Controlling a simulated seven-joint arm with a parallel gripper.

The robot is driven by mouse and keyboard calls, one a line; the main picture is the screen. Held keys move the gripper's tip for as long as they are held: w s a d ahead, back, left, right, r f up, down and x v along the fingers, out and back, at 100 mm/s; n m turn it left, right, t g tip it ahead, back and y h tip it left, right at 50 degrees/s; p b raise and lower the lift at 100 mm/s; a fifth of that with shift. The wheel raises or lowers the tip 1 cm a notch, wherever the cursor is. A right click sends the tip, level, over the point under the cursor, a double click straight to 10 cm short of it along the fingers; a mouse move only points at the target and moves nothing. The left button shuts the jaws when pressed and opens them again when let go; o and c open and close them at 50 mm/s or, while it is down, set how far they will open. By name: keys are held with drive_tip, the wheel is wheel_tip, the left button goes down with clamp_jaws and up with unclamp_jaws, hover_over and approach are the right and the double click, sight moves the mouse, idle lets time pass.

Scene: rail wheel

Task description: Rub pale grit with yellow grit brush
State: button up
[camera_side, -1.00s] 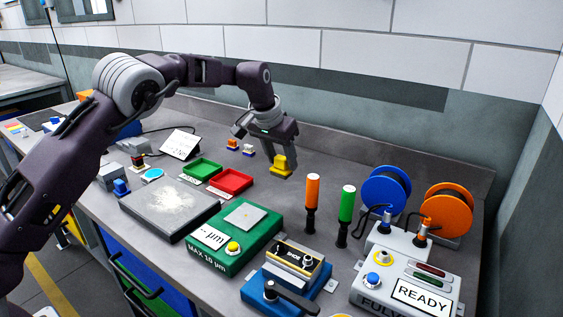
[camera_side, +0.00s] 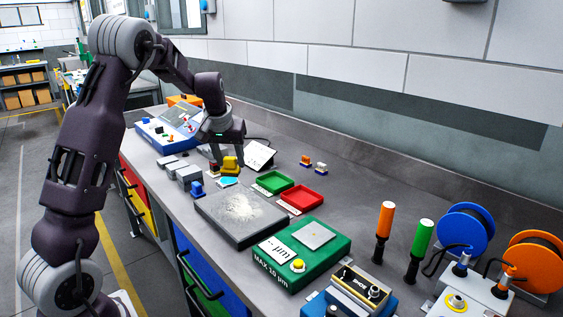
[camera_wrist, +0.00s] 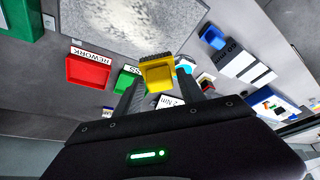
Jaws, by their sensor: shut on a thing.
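My gripper (camera_side: 230,150) is shut on a yellow brush (camera_side: 231,164) and holds it above the bench, over the area near the cyan disc (camera_side: 229,182). In the wrist view the yellow brush (camera_wrist: 157,74) sits between my fingertips, with its bristly edge towards the dark plate. The pale grit (camera_side: 241,208) is a whitish speckled patch on the flat dark plate (camera_side: 216,222). It also shows at the top of the wrist view (camera_wrist: 135,18). The brush is apart from the grit, behind and left of it in the side view.
Green (camera_side: 273,183) and red (camera_side: 302,199) trays stand right of the plate. A blue block (camera_side: 197,190) and grey blocks (camera_side: 187,177) stand to its left. A green gauge box (camera_side: 303,252) is in front. Orange (camera_side: 385,220) and green (camera_side: 421,237) handles stand upright further right.

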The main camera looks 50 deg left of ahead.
drive_tip(key=shift+n, duration=0.4)
drive_tip(key=shift+s+a+f, duration=0.3)
drive_tip(key=shift+s+f, duration=0.15)
drive_tip(key=shift+f, duration=0.8)
drive_tip(key=shift+s+a+f, duration=0.25)
drive_tip(key=shift+s+f, duration=0.2)
drive_tip(key=shift+f, duration=0.8)
drive_tip(key=shift+s+a+f, duration=0.3)
drive_tip(key=shift+s+f, duration=0.15)
drive_tip(key=shift+f, duration=0.8)
drive_tip(key=shift+w+d+f, duration=0.1)
drive_tip(key=shift+d+f, duration=0.1)
drive_tip(key=shift+f, duration=0.05)
drive_tip(key=shift+d+f, duration=0.15)
drive_tip(key=shift+d, duration=0.25)
drive_tip(key=shift+c, duration=0.5)
drive_tip(key=shift+d, duration=6.4)
drive_tip(key=shift+w, duration=0.6)
drive_tip(key=shift+a, duration=6.9)
drive_tip(key=shift+w+a, duration=0.1)
drive_tip(key=shift+w, duration=0.45)
drive_tip(key=shift+d, duration=7.1)
drive_tip(key=shift+a+r, duration=0.1)
drive_tip(key=shift+r, duration=4.05)
drive_tip(key=shift+w, duration=0.1)
